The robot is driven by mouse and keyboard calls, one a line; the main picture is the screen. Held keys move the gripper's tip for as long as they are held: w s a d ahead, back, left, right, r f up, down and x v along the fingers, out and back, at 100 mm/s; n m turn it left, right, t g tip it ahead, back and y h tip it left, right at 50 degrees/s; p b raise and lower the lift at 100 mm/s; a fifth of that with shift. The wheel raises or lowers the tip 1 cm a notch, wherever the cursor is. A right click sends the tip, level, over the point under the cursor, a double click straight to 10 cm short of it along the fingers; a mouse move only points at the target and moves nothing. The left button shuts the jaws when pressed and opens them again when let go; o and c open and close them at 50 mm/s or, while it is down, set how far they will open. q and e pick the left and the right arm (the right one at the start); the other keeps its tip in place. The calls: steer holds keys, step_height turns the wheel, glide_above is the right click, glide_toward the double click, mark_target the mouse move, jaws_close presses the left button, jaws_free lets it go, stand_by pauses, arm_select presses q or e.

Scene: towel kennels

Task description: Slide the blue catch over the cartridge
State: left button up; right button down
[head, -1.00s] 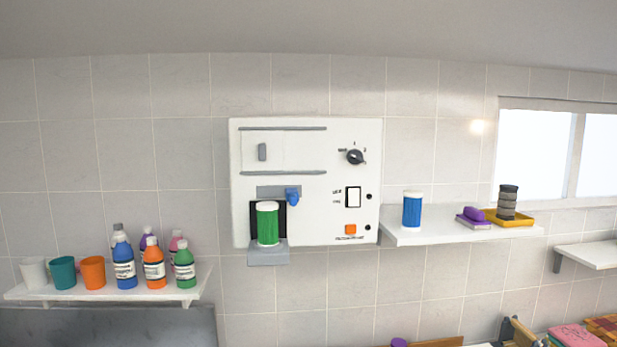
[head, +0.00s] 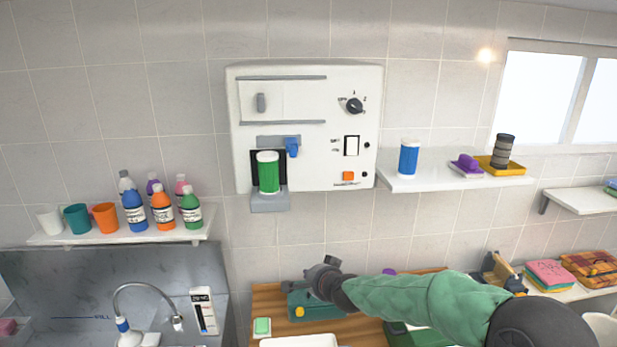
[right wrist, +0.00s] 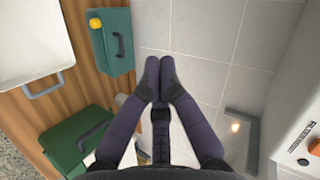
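The green cartridge (head: 268,174) with a white cap stands upright in the dark recess of the white wall unit (head: 330,95), above a grey ledge (head: 270,202). The blue catch (head: 292,147) sits at the right end of a grey strip above the recess, up and right of the cartridge's cap and beside it, not across it. My right gripper (head: 292,286) is below the unit, over the counter. In the right wrist view its fingers (right wrist: 160,66) meet at the tips with nothing between them. The unit's edge (right wrist: 290,100) shows at right there. My left gripper is out of view.
A shelf (head: 400,184) right of the unit holds a blue canister (head: 409,157). A left shelf (head: 60,239) holds cups and several bottles. A green box (right wrist: 110,40) and a white tray (right wrist: 30,40) lie on the wooden counter below. The space before the unit is clear.

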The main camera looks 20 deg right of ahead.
mark_target(292, 147)
steer(key=s+d+r+m+t, duration=0.2)
steer(key=r, duration=0.9)
steer(key=s+d+r+m+t+h, duration=0.1)
steer(key=s+r+m+t, duration=0.1)
steer(key=r, duration=0.9)
steer(key=s+d+r+m+t, duration=0.1)
steer(key=s+d+r+t, duration=0.15)
steer(key=r, duration=0.85)
steer(key=w+a+p, duration=0.1)
steer(key=w+a, duration=0.3)
steer(key=w, duration=0.7)
steer(key=shift+p, duration=0.3)
